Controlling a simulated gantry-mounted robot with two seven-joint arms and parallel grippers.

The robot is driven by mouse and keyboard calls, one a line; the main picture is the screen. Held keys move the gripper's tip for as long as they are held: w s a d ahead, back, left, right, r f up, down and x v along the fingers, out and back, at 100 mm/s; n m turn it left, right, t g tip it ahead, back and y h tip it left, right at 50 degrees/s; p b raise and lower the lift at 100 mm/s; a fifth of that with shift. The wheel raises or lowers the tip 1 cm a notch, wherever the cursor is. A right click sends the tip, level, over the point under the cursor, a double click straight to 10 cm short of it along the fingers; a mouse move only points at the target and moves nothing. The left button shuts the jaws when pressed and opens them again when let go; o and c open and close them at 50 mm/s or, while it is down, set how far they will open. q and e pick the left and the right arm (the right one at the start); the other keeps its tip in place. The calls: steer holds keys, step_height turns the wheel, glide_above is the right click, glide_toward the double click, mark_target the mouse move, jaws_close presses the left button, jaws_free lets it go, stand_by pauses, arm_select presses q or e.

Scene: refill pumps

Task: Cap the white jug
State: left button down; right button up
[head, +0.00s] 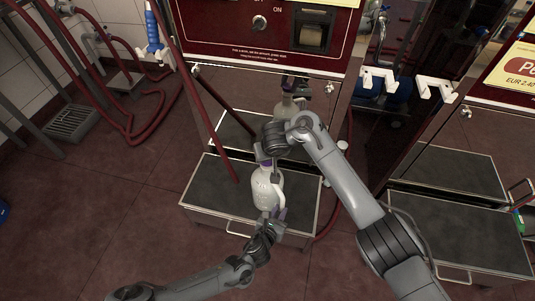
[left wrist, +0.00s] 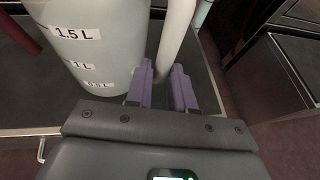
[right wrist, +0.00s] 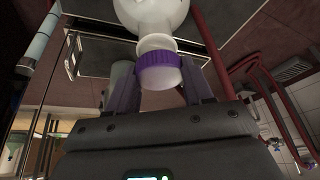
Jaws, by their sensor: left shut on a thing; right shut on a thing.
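The white jug (head: 266,192) stands upright on the dark-topped platform in the head view. Its side with volume labels fills the upper left of the left wrist view (left wrist: 98,45). My left gripper (head: 270,214) is shut on the jug's handle (left wrist: 176,38), low down on it. The purple ribbed cap (right wrist: 158,62) is at the jug's mouth, in line with the pale neck (right wrist: 156,42). My right gripper (right wrist: 160,90) is shut on the cap from above, a finger on each side. Whether the cap is fully seated cannot be told.
The platform (head: 210,190) has a metal rim and stands before a red and steel pump cabinet (head: 255,30). A red hose (head: 215,130) runs down just left of the jug. White hooks (head: 378,79) stick out at the right. Open floor lies at the lower left.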

steer(key=shift+f, duration=0.6)
stand_by(0.7)
steer(key=m, duration=0.1)
steer(key=m+h, duration=0.1)
steer(key=m, duration=0.2)
steer(key=shift+s+a, duration=0.1)
steer(key=shift+a, duration=0.15)
steer(key=m+h, duration=0.1)
steer(key=m, duration=0.1)
steer(key=shift+m+h, duration=0.3)
steer(key=shift+m, duration=0.1)
steer(key=m, duration=0.2)
steer(key=m+h, duration=0.1)
steer(key=m, duration=0.1)
steer(key=shift+a+g+h, duration=0.1)
steer(key=shift+g+h, duration=0.2)
steer(key=shift+g, duration=0.1)
steer(key=m, duration=0.3)
steer(key=shift+w+a+g+h, duration=0.1)
steer(key=shift+w+g+h, duration=0.2)
steer(key=shift+g, duration=0.1)
steer(key=shift+s+m+g+h, duration=0.1)
steer(key=shift+m+g+h, duration=0.25)
steer(key=shift+m, duration=0.95)
steer(key=o, duration=1.2)
steer(key=shift+d, duration=0.2)
steer(key=shift+c, duration=0.2)
